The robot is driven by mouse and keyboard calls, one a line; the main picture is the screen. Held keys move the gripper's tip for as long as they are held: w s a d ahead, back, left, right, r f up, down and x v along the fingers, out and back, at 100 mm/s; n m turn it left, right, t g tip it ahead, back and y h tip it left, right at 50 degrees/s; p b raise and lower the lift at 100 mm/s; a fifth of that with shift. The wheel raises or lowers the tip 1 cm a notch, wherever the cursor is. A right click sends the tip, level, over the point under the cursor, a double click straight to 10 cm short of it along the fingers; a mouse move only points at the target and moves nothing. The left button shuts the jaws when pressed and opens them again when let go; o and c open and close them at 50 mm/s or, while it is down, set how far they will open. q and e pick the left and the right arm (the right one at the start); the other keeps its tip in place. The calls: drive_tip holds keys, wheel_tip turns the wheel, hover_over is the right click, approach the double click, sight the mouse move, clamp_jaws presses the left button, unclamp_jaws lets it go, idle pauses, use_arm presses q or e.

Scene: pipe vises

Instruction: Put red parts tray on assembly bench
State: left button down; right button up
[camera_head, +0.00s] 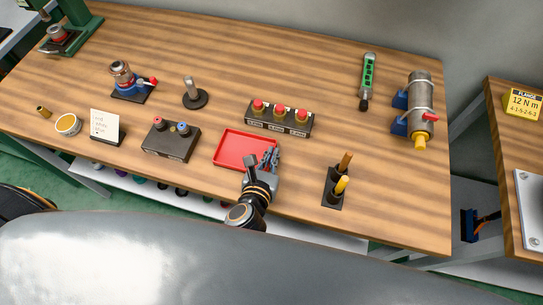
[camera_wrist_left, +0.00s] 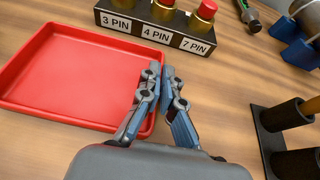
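The red parts tray (camera_head: 238,150) is an empty, shallow rectangular tray on the wooden bench, near its front edge. It also fills the left of the left wrist view (camera_wrist_left: 75,75). My left gripper (camera_head: 268,158) is at the tray's right side. In the left wrist view its fingers (camera_wrist_left: 160,72) are close together, one on each side of the tray's right rim, and look closed on it. The tray looks flat, with no clear lift. My right gripper is not in view. Which bench is the assembly bench cannot be told.
A rack of red-topped plugs (camera_head: 279,119) stands just behind the tray. A black holder with handles (camera_head: 336,187) is to the right, a two-button box (camera_head: 171,140) to the left. A second wooden bench (camera_head: 507,155) stands at far right, across a gap.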

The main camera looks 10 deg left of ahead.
use_arm(q)
drive_tip(key=shift+f, duration=0.1)
drive_tip(key=c, duration=1.5)
unclamp_jaws()
drive_tip(key=shift+r, duration=0.2)
drive_tip(key=b+v, duration=0.1)
drive_tip(key=v, duration=0.4)
drive_tip(key=b+v, duration=0.1)
drive_tip(key=v, duration=0.4)
drive_tip(key=shift+s+f, duration=0.1)
drive_tip(key=shift+s, duration=0.25)
drive_tip(key=shift+v, duration=0.75)
